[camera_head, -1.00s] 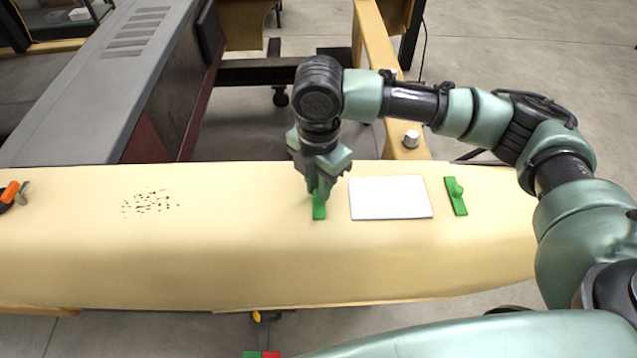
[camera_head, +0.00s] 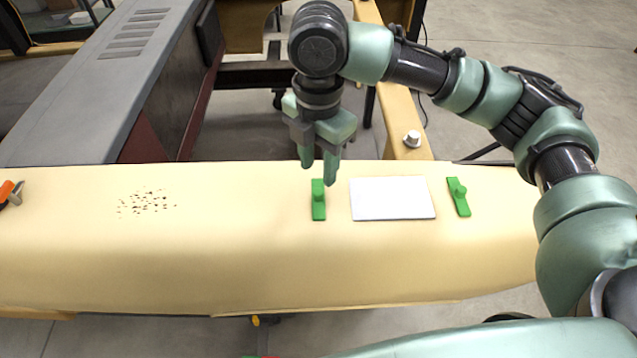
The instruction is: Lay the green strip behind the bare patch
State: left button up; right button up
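A green strip (camera_head: 318,207) with a raised knob lies on the cream curved shell (camera_head: 260,260), left of a white rectangular patch (camera_head: 392,199). A second green strip (camera_head: 459,203) with a knob lies to the right of the white patch, slightly tilted. Both strips are apart from the patch. A patch of dark specks (camera_head: 148,203) marks the shell further left. My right gripper (camera_head: 319,174) is open and empty, just above the first strip, with its fingers pointing down. My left gripper is not in view.
An orange and black tool (camera_head: 9,194) sits at the shell's left end. A grey slotted panel (camera_head: 110,75) stands behind on the left. A silver knob (camera_head: 412,139) tops a tan beam behind the shell. The shell is clear between the specks and the first strip.

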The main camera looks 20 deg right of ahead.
aim_at(319, 192)
notch_tip(319, 192, up, 6)
jog(key=shift+f+b, duration=0.2)
jog(key=shift+b, duration=0.2)
jog(key=shift+f, duration=0.1)
